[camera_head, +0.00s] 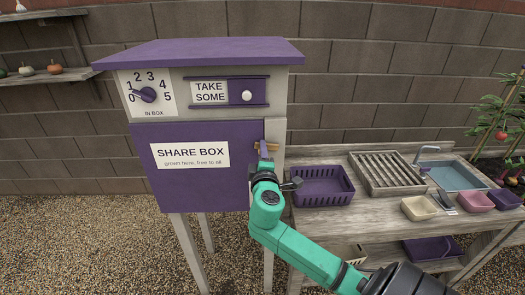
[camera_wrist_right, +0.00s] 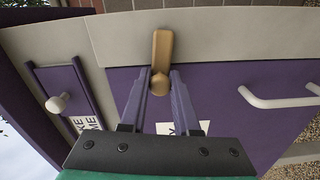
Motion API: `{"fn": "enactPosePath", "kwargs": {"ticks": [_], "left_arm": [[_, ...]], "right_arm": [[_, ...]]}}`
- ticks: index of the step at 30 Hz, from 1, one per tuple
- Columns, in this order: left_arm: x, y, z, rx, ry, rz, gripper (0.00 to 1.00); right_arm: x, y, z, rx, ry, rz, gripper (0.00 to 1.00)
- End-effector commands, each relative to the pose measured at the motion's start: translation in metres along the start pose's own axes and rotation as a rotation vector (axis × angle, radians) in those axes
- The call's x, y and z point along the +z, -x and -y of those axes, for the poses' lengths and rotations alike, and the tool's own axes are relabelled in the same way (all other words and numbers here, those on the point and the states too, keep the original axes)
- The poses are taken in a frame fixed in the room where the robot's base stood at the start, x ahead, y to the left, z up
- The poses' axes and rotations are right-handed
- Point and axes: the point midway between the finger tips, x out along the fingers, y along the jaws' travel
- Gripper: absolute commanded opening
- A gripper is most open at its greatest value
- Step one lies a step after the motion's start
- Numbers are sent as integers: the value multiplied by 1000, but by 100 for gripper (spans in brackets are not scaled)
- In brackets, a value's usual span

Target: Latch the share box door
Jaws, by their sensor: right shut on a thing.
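The share box (camera_head: 282,90) stands on legs, with its purple door (camera_head: 195,190) looking flush with the pale frame. A brass latch (camera_head: 264,147) sits at the door's right edge. In the right wrist view the latch (camera_wrist_right: 162,48) lies across the seam, one end over the pale frame and the knobbed end over the purple door. My right gripper (camera_head: 264,166) reaches up to it from below right. In the wrist view the right gripper's fingertips (camera_wrist_right: 161,82) are closed on the latch's knobbed end. My left gripper is not in view.
A white handle (camera_wrist_right: 270,98) shows on the door in the wrist view. A sliding sign (camera_head: 229,91) and a dial (camera_head: 147,94) are above the door. A wooden bench (camera_head: 365,215) with a purple basket (camera_head: 323,186) stands close at the right. Gravel lies clear at the left.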

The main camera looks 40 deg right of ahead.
Motion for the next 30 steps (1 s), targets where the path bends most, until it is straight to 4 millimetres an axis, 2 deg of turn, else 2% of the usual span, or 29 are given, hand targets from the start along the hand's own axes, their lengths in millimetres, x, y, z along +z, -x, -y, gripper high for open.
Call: {"fn": "enactPosePath", "kwargs": {"ticks": [4,12,13,15,25,30], "left_arm": [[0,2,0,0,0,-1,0],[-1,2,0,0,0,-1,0],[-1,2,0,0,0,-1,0],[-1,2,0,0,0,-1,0],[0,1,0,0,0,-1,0],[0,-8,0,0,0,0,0]], "right_arm": [[0,0,6,-2,150,0,0],[0,0,7,-1,170,-1,0],[0,0,7,-1,170,0,37],[0,0,7,-1,170,0,58],[0,2,7,0,167,-1,58],[0,22,10,0,165,-3,58]]}}
